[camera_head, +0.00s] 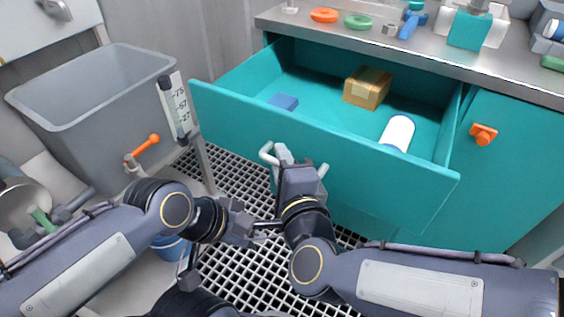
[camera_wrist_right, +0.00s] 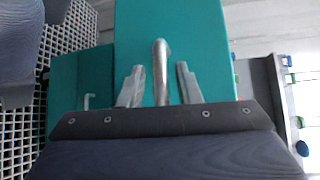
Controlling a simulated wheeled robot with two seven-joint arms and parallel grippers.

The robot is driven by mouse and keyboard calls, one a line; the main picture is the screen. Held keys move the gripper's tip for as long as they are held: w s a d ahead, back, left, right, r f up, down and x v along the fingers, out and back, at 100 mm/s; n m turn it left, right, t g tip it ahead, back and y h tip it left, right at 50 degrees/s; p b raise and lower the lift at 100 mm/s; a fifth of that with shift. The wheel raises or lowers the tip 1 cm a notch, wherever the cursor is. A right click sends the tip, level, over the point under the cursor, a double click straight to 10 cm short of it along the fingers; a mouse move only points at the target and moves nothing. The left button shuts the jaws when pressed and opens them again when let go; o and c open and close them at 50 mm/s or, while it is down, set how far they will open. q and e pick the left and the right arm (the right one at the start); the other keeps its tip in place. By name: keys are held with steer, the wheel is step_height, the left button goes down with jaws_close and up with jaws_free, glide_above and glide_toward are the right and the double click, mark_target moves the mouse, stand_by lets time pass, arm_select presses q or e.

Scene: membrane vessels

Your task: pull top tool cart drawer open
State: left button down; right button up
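The top drawer (camera_head: 320,150) of the teal tool cart stands pulled well out, its inside open to view. Its pale bar handle (camera_head: 267,152) is on the front panel, partly hidden behind my right gripper (camera_head: 284,155). In the right wrist view the handle (camera_wrist_right: 160,72) runs between the two fingers of my right gripper (camera_wrist_right: 160,88). The fingers are apart, with a gap on each side of the handle. My left gripper (camera_head: 265,229) is low in the middle, beside my right wrist and away from the drawer; its finger opening is unclear.
The drawer holds a cardboard box (camera_head: 367,88), a blue block (camera_head: 283,102) and a white cylinder (camera_head: 397,132). The worktop (camera_head: 430,58) above carries several items. A cabinet door with an orange knob (camera_head: 483,134) is at right. A grey bin (camera_head: 95,100) stands left.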

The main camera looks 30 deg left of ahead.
steer(key=p+v, duration=0.1)
steer(key=v, duration=0.6)
steer(key=shift+s+d+p, duration=0.3)
steer(key=shift+p, duration=0.1)
stand_by(0.4)
